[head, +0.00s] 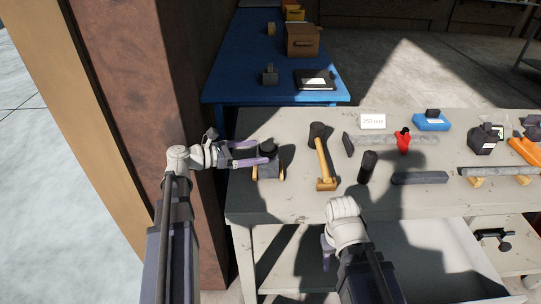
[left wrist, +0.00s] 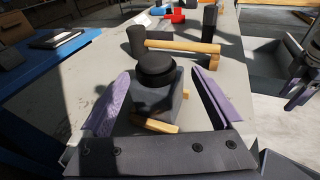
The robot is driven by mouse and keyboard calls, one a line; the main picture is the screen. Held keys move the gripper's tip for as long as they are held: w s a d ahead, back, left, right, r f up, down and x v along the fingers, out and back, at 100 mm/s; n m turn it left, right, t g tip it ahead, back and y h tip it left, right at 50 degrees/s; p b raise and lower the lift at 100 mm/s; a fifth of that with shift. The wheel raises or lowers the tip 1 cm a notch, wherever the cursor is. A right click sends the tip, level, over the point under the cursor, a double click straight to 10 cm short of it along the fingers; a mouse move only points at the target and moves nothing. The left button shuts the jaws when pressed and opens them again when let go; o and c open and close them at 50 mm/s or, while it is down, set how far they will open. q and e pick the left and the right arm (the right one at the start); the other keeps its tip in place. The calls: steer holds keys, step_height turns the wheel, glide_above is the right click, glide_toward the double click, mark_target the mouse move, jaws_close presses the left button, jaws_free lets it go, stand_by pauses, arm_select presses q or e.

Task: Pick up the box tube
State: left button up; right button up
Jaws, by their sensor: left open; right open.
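A dark square block (head: 267,171) with a round black top rests on small wooden strips at the table's left end. It also shows in the left wrist view (left wrist: 157,100). My left gripper (head: 264,154) is open, with one purple finger on each side of this block; contact is not clear. A dark grey bar (head: 420,178) lies at the middle right, and a longer grey bar (head: 500,171) rests on wooden blocks further right. I cannot tell which piece is the box tube. My right gripper (head: 328,249) is open and empty at the table's front edge, partly hidden by its wrist.
A blue table (head: 240,65) stands behind. A brown column (head: 180,90) rises close to my left arm.

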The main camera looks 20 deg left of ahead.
mark_target(273, 148)
arm_select(q)
steer(key=shift+w, duration=0.35)
steer(key=shift+b+x, duration=0.8)
steer(key=shift+x, duration=3.1)
steer(key=shift+r, duration=0.15)
arm_select(e)
steer(key=shift+w+f, duration=0.35)
steer(key=shift+f, duration=0.4)
arm_select(q)
steer(key=shift+c, duration=0.2)
jaws_close()
